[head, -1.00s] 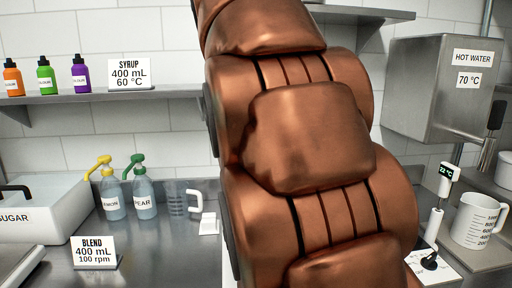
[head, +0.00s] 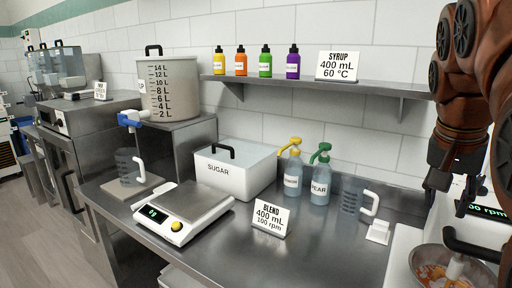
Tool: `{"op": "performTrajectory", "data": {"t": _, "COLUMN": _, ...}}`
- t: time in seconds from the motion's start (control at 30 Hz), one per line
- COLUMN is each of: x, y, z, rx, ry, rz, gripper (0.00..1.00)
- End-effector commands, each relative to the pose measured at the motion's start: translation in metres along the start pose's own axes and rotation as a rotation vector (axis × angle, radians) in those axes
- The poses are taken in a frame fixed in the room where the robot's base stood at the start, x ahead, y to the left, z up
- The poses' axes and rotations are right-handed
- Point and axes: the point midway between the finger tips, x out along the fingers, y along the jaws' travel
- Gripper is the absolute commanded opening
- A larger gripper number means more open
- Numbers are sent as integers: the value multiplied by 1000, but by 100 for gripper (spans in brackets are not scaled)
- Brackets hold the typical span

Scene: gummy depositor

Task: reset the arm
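My copper-coloured arm comes down the right edge of the head view. My gripper (head: 448,190) is dark and points downward at its lower end, above the back of the mixing bowl. The fingers are partly apart, with a gap between them and nothing seen in it. The metal bowl (head: 420,262) at the lower right holds an orange and white mix, with a dark-handled tool standing in it. The upper arm is cut off by the picture edge.
On the steel counter (head: 335,235) stand a scale (head: 185,212), a sugar bin (head: 232,172), pump bottles (head: 292,175), a measuring jug (head: 352,195) and a BLEND sign (head: 268,219). A shelf (head: 350,88) with colour bottles runs above. The counter's middle is clear.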

Motion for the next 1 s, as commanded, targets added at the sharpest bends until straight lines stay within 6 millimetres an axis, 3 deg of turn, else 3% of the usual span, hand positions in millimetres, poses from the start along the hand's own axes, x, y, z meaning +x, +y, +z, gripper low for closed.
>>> {"op": "performTrajectory", "data": {"t": 0.2, "x": 36, "y": -18, "z": 50, "rx": -183, "ry": -89, "rz": -21, "gripper": 39}}
{"op": "performTrajectory", "data": {"t": 0.5, "x": 86, "y": -29, "z": 130, "rx": -430, "ry": -203, "rz": -53, "gripper": 39}}
{"op": "performTrajectory", "data": {"t": 0.73, "x": 121, "y": -24, "z": 199, "rx": -616, "ry": -291, "rz": -76, "gripper": 39}}
{"op": "performTrajectory", "data": {"t": 1.0, "x": 156, "y": -3, "z": 272, "rx": -809, "ry": -384, "rz": -97, "gripper": 39}}
